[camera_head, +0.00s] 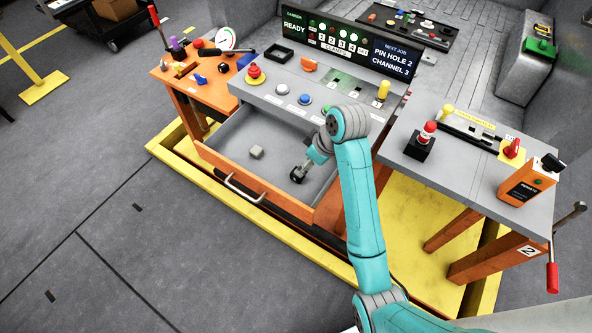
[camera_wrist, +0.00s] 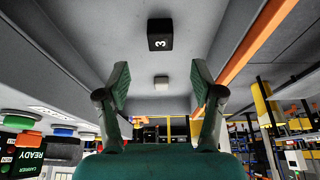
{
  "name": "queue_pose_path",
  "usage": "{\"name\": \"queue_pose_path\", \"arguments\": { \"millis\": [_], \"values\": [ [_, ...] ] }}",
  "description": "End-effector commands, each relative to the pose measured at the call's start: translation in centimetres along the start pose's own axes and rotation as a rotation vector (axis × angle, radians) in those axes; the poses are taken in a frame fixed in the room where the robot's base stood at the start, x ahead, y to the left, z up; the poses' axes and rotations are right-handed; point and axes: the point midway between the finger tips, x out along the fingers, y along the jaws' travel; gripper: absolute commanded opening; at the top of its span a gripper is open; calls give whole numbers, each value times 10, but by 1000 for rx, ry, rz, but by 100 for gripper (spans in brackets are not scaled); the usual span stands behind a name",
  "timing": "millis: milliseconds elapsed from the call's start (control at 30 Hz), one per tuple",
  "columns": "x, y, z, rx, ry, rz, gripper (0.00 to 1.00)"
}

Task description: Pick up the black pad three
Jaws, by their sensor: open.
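The black pad three (camera_wrist: 160,35), a small black block marked with a white 3, lies on the grey floor of the open drawer (camera_head: 226,152). In the wrist view it shows beyond and between my fingertips, apart from both fingers. My gripper (camera_wrist: 160,68) is open and empty, its two green-padded fingers spread wide. In the head view my gripper (camera_head: 299,172) hangs low at the right part of the drawer.
A small grey block (camera_head: 257,152) lies in the drawer left of my gripper; it also shows in the wrist view (camera_wrist: 161,82). Drawer walls surround the space. The button panel (camera_head: 300,92) stands behind, and a grey side table (camera_head: 455,170) is at the right.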

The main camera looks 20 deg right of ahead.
Motion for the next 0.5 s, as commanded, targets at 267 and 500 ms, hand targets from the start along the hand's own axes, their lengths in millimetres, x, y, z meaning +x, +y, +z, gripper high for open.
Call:
{"name": "queue_pose_path", "arguments": {
  "millis": [267,500],
  "values": [
    [29,0,0,0,0,0,67],
    [54,-2,-4,-1,-1,-2,67]
  ]
}}
